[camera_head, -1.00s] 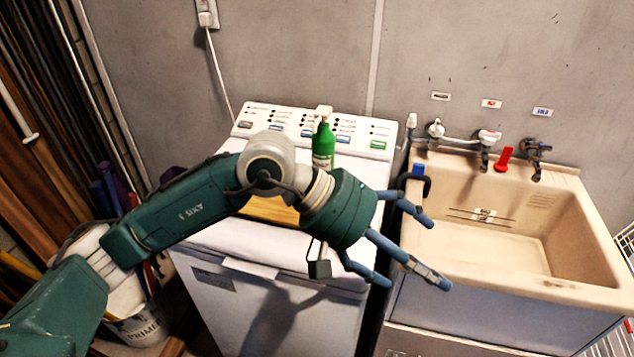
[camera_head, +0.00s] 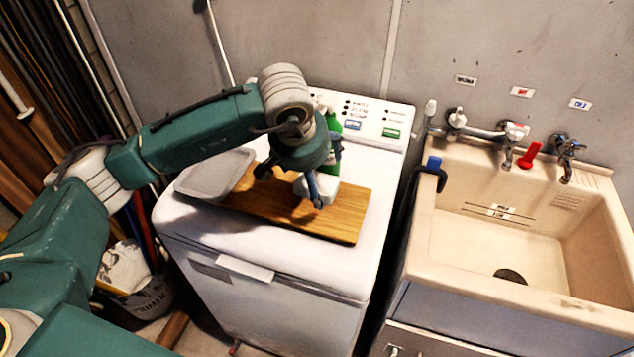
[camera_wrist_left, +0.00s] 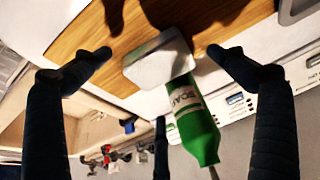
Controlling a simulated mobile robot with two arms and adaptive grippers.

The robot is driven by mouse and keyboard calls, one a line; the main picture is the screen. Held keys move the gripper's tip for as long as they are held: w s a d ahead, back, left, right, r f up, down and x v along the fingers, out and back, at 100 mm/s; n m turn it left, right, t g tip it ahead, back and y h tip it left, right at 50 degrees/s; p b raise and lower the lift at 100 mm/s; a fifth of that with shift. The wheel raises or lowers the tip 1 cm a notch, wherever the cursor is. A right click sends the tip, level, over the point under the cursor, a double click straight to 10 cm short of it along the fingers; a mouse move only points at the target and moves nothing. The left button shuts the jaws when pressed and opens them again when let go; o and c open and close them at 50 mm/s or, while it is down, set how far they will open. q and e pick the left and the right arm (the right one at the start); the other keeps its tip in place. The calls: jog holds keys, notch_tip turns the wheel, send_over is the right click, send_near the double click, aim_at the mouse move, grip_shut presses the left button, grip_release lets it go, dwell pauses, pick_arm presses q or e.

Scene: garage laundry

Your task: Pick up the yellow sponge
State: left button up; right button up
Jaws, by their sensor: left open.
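I cannot make out a yellow sponge in either view. My left gripper (camera_head: 297,180) is open, fingers pointing down over the wooden board (camera_head: 345,218) on the washing machine. Below the fingers a small white block-like object (camera_head: 326,191) lies on the board. In the left wrist view this white object (camera_wrist_left: 158,66) shows between two of the spread fingers (camera_wrist_left: 158,50), with no visible contact. A green soap bottle (camera_head: 335,125) stands just behind it, partly hidden by my wrist. My right gripper is not in view.
A shallow grey tray (camera_head: 217,174) lies at the board's left end. The white washing machine (camera_head: 300,268) has free top surface in front of the board. A beige sink (camera_head: 520,225) stands to the right, with a blue item (camera_head: 433,163) on its rim and taps behind.

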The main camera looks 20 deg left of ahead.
aim_at(317, 181)
pick_arm(q)
jog(key=p+x, duration=0.2)
jog(key=x, duration=0.1)
jog(key=shift+w+f, duration=0.15)
jog(key=shift+w, duration=0.05)
jog(key=shift+w+f, duration=0.1)
jog(key=shift+f, duration=0.3)
jog(key=shift+o, duration=0.2)
jog(key=shift+c, duration=1.4)
jog(key=c, duration=0.5)
jog(key=shift+c, duration=0.7)
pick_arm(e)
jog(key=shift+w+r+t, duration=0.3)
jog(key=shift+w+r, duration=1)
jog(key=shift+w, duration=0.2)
